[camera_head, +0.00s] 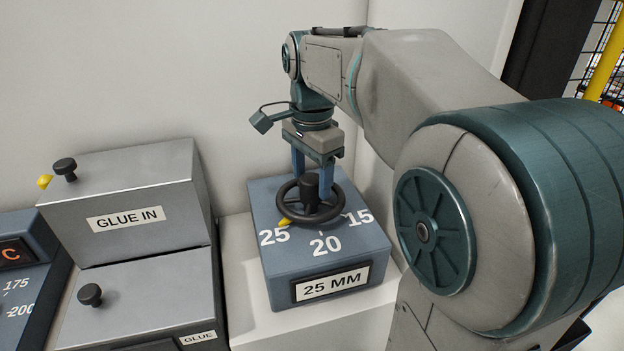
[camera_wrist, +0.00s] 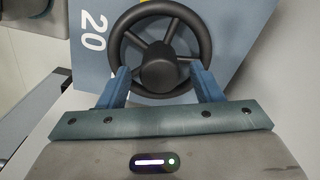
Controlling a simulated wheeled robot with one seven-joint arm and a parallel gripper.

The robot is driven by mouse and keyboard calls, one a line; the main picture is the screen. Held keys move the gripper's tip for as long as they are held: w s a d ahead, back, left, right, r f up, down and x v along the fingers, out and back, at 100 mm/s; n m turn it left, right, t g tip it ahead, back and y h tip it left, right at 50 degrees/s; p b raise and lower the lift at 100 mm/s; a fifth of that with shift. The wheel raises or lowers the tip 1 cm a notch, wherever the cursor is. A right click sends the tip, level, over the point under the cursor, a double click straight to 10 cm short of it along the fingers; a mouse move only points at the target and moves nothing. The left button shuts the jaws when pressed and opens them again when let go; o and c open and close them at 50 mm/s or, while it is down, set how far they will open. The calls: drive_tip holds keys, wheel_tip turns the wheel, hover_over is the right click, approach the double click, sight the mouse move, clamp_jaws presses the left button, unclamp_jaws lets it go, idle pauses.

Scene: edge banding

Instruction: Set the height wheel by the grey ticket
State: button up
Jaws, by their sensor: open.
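The black height wheel (camera_head: 326,214) sits on top of a blue-grey box (camera_head: 262,201) marked 25, 20 and 15. Its yellow pointer (camera_head: 284,222) is at the 25 mark. A plate (camera_head: 332,284) on the box front reads "25 MM". My gripper (camera_head: 313,185) is open above the wheel, pointing down, with its blue fingers on either side of the central hub. In the wrist view, the fingers (camera_wrist: 161,80) overlap the near part of the wheel (camera_wrist: 203,25); I cannot tell whether they touch it. No grey ticket is visible.
A grey metal unit labelled "GLUE IN" (camera_head: 126,219) stands left of the box, with black knobs. A dark panel (camera_head: 22,290) with a dial scale is at the far left. A pale wall is close behind. My arm covers the right side.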

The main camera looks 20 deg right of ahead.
drive_tip(key=shift+f, duration=0.55)
drive_tip(key=c, duration=1)
